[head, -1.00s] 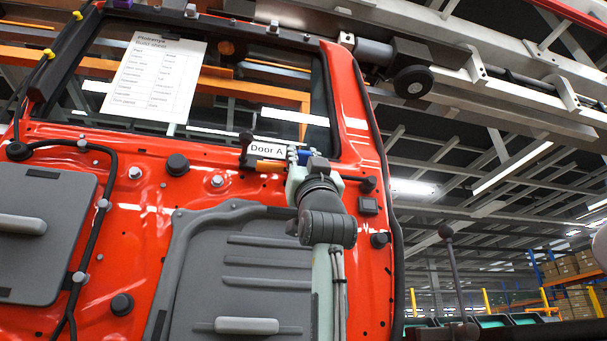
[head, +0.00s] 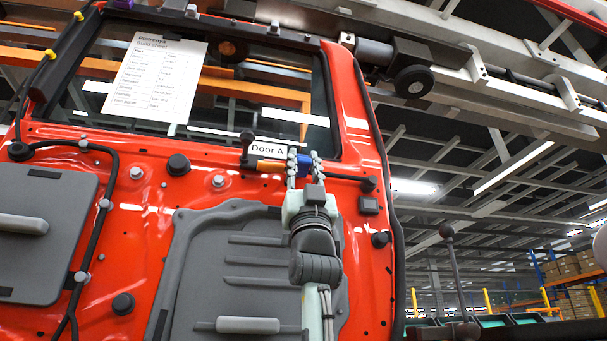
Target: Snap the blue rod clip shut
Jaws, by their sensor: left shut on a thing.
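The blue rod clip (head: 305,169) sits on a dark rod (head: 345,177) below the window of the red door (head: 150,210), right of the "Door A" label. My left gripper (head: 304,160) reaches up from below, one finger on each side of the blue clip, and is shut on it. The fingers partly cover the clip, so I cannot tell whether its latch is closed. My right gripper is not in view.
An orange clip (head: 270,165) sits on the same rod just left of the blue one. A build sheet (head: 155,78) hangs on the window. Grey panels (head: 40,240), black knobs and a cable cover the door. Open space lies right of the door.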

